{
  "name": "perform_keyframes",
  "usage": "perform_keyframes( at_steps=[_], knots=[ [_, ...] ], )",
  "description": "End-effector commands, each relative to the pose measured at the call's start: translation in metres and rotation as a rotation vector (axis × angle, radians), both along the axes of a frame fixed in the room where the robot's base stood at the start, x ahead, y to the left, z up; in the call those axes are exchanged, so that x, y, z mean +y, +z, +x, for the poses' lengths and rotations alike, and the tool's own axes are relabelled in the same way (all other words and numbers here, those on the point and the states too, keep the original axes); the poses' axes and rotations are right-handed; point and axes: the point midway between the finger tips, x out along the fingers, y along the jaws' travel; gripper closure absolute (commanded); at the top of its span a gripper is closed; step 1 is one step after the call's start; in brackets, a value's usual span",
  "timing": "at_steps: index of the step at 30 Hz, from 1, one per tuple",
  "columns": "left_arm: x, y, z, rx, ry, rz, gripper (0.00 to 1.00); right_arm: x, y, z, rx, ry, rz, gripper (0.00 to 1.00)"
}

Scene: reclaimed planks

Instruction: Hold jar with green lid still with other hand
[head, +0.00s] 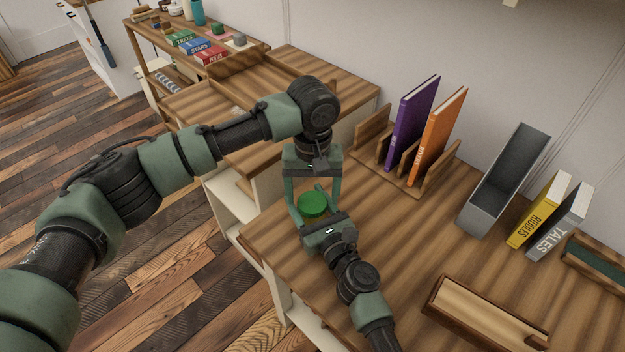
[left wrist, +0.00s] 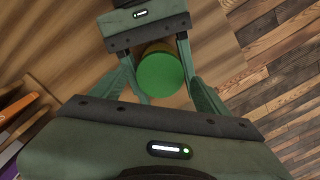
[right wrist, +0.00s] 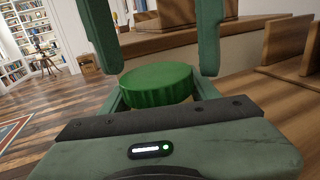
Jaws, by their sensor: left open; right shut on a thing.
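The jar's round green lid (head: 313,204) shows near the left edge of the wooden worktop; the jar's body is mostly hidden. The ribbed lid (right wrist: 157,84) is seen from the side in the right wrist view, and its top (left wrist: 160,75) from above in the left wrist view. My right gripper (head: 309,196) is low beside the jar, shut on it below the lid. My left gripper (head: 314,192) points down from above, open, its fingers on either side of the lid with gaps.
A purple book (head: 411,122) and an orange book (head: 437,138) stand in a wooden rack behind. A grey file holder (head: 503,180), a yellow book (head: 538,210) and a grey book (head: 560,222) are at right. A wooden tray (head: 485,312) lies in front. Worktop between is clear.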

Motion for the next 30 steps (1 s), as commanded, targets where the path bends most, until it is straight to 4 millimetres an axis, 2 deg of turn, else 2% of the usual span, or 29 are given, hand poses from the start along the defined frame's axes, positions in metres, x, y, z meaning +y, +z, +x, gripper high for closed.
perform_keyframes(
  at_steps=[4,13,20,23,27,30],
  knots=[
    [0.0005,-0.0095,0.0004,-0.001,0.001,0.001,0.25,0.0000,-0.0006,-0.0001,0.001,0.000,0.000,1.00],
    [0.0004,-0.0110,0.0003,-0.001,0.000,0.001,0.25,0.0000,-0.0006,-0.0001,0.001,0.000,0.000,1.00],
    [0.0003,-0.0108,0.0002,-0.001,0.000,0.000,0.89,0.0000,-0.0006,-0.0001,0.001,0.000,0.000,1.00],
    [0.0002,-0.0109,0.0001,-0.001,-0.020,0.000,0.91,0.0000,-0.0005,-0.0001,0.001,0.000,0.000,1.00],
    [0.0001,-0.0109,0.0000,0.000,-0.159,0.000,0.91,0.0000,-0.0005,-0.0001,0.001,0.000,0.000,1.00],
    [0.0002,-0.0108,0.0001,0.000,-0.152,0.000,0.91,0.0000,-0.0005,-0.0001,0.001,0.000,0.000,1.00]
  ],
)
